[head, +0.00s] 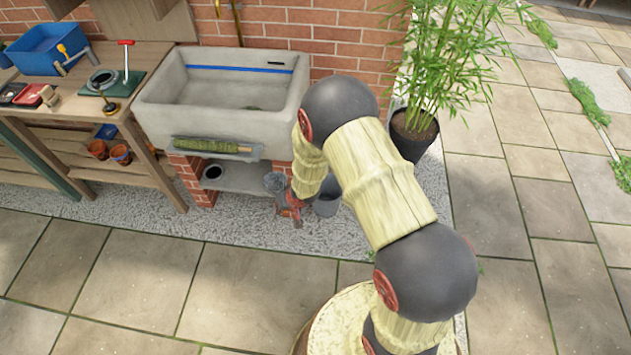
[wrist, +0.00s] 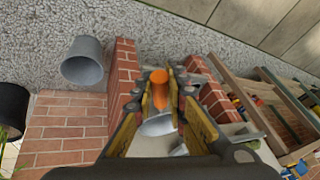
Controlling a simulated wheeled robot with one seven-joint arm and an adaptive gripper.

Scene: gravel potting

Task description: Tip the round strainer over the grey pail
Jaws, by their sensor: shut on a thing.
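My gripper (wrist: 160,98) is shut on the orange handle (wrist: 160,82) of the round strainer. The strainer's pale grey bowl (wrist: 157,125) shows between and beyond the fingers in the wrist view, partly hidden by them. In the head view the strainer (head: 275,183) is a small grey bowl in front of the sink, beside my gripper (head: 289,206). I cannot tell what it holds. The grey pail (wrist: 84,62) stands upright on the gravel, apart from the strainer. In the head view the pail (head: 327,198) is to the right of the strainer, partly hidden by my arm.
A stone sink (head: 215,118) on brick supports stands behind my gripper, with a low shelf (head: 235,178) beneath it. A potted bamboo (head: 415,130) stands to the right. A wooden bench (head: 150,60) with tools and pots is at left. Paving in front is clear.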

